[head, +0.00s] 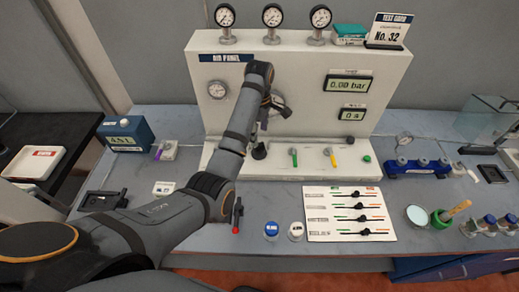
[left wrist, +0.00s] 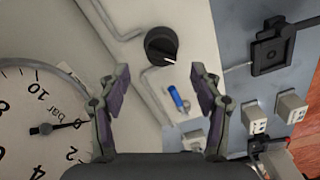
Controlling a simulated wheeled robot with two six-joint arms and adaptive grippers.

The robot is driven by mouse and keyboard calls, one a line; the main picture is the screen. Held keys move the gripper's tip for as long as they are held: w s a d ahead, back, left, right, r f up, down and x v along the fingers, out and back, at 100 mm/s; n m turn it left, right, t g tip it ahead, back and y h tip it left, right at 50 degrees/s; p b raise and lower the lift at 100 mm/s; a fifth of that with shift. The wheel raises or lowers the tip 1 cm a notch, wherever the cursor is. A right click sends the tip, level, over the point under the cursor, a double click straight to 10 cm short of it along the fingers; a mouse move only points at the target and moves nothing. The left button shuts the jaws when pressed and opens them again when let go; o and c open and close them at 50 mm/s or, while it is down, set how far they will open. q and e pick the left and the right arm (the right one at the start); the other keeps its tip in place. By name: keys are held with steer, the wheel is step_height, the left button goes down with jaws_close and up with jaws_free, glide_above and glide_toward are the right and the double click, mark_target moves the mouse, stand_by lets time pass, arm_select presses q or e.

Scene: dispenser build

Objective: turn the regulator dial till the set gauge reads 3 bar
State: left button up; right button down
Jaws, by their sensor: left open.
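A black round dial (left wrist: 161,45) with a white pointer line shows in the left wrist view, beyond my left fingertips and between them in the picture. My left gripper (left wrist: 160,82) is open and empty, apart from the dial. In the head view my left gripper (head: 264,112) is in front of the panel, partly hidden by my own arm. A large bar gauge (left wrist: 25,125) is cut off at the left of the wrist view; its needle points right, towards the low end. My right gripper is not in view.
The white air panel (head: 305,80) carries three gauges on top and a display (head: 348,84) reading 0.00 bar. Green and yellow valve levers (head: 325,155) stand along its base. A blue lever (left wrist: 178,99) is near the dial in the wrist view. A slider board (head: 345,212) lies in front.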

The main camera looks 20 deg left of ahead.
mark_target(259, 148)
arm_select(q)
step_height(259, 148, down, 4)
steer(key=b, duration=0.3)
steer(key=shift+f, duration=0.25)
steer(key=shift+s+f, duration=0.15)
steer(key=shift+f, duration=0.6)
steer(key=c, duration=1.1)
steer(key=shift+p, duration=0.35)
steer(key=shift+c, duration=0.2)
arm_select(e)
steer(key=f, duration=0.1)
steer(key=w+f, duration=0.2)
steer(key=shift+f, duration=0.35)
